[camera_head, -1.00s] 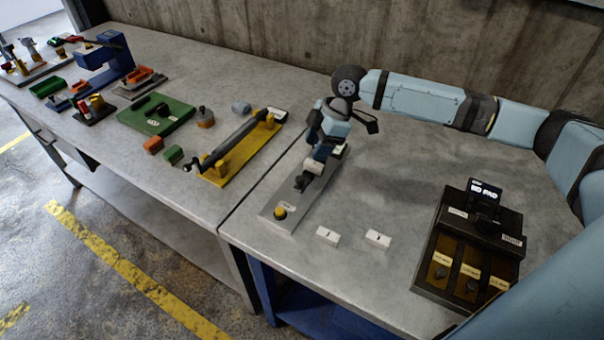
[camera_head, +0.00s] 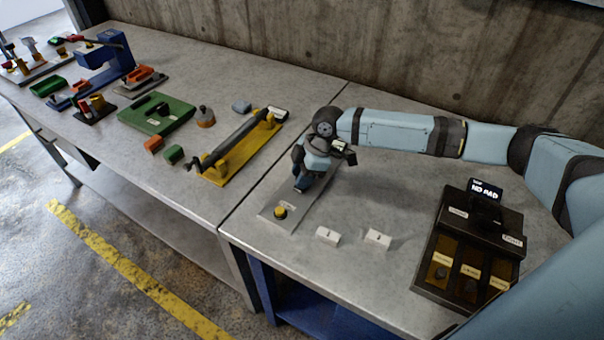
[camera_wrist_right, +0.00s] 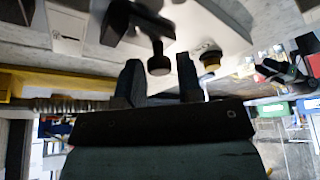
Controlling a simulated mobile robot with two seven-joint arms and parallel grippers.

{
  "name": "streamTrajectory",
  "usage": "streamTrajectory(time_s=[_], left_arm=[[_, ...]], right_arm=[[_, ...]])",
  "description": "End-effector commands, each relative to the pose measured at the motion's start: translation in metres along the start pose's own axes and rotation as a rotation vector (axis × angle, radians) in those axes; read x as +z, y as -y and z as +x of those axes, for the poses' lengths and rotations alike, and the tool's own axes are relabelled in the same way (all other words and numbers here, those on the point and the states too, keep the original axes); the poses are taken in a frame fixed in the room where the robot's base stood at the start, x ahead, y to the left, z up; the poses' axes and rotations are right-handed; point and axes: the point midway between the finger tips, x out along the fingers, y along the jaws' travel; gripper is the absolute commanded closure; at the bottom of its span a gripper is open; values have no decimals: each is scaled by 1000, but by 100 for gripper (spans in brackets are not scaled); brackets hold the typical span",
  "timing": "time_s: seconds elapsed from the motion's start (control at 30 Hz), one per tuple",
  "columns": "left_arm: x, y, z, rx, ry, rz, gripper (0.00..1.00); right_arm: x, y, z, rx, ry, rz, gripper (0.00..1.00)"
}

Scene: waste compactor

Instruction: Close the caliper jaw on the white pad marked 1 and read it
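Two white pads lie on the bench front, a left one (camera_head: 327,236) and a right one (camera_head: 377,239); their marks are too small to read. Behind them is a grey plate (camera_head: 268,208) with a yellow button (camera_head: 280,212). My right gripper (camera_head: 300,184) is low over this plate, behind the button, and hides the dark jaw there. In the right wrist view, its fingers (camera_wrist_right: 158,82) are apart, with a dark knob (camera_wrist_right: 158,64) beyond the gap; contact cannot be told. The yellow button (camera_wrist_right: 210,58) is to the right. My left gripper is not in view.
A dark box (camera_head: 424,268) with a display (camera_head: 485,190) reading "NO PAD" and several labelled slots stands at the right. A yellow fixture (camera_head: 225,172) and a green one (camera_head: 158,114) stand on the left bench. The concrete wall is behind.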

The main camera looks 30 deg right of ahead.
Motion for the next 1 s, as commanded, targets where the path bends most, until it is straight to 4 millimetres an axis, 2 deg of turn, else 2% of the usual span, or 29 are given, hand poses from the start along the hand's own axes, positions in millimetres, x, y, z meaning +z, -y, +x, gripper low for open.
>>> streamTrajectory(time_s=[0.03,0.1,0.13,0.27,0.5,0.73,0.77,0.87,1.0], left_arm=[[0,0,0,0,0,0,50],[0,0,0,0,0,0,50],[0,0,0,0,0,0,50],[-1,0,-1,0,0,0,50],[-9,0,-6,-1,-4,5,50],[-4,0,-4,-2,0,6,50],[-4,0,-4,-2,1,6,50],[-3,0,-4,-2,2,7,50],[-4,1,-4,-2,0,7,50]], right_arm=[[0,0,0,0,0,0,78],[0,0,0,0,0,0,94],[0,0,0,0,0,0,99],[1,-2,-1,0,0,1,99],[19,-21,-10,0,0,2,99],[20,-23,-10,4,1,1,99],[20,-23,-10,5,1,1,73],[20,-23,-10,5,1,1,51],[20,-22,-9,3,0,1,51]])
